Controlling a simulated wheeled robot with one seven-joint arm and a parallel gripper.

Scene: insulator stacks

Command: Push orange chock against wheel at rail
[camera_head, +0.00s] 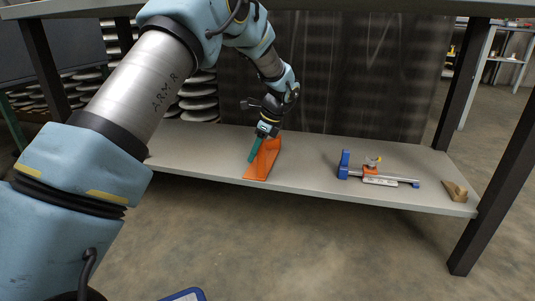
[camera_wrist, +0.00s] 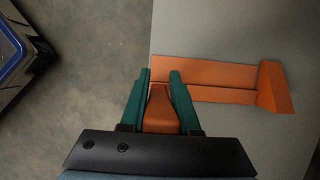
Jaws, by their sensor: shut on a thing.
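My gripper (camera_head: 256,150) reaches down to the grey shelf in the head view, with its teal fingers by the orange pieces. In the wrist view my gripper (camera_wrist: 160,74) is shut on a tapered orange piece, which I take as the orange chock (camera_wrist: 160,112). Just beyond the fingertips lies an orange rail (camera_wrist: 215,72) with a raised block at its right end (camera_wrist: 275,88). The orange rail also shows in the head view (camera_head: 264,165). I cannot tell the chock apart from it there, nor whether they touch. No wheel is recognisable in either view.
A blue clamp-like tool with orange parts (camera_head: 372,173) lies on the shelf (camera_head: 312,165) to the right. A wooden wedge (camera_head: 455,192) sits at the shelf's right end. White insulator stacks (camera_head: 198,95) stand behind. A dark table leg (camera_head: 497,190) rises at right.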

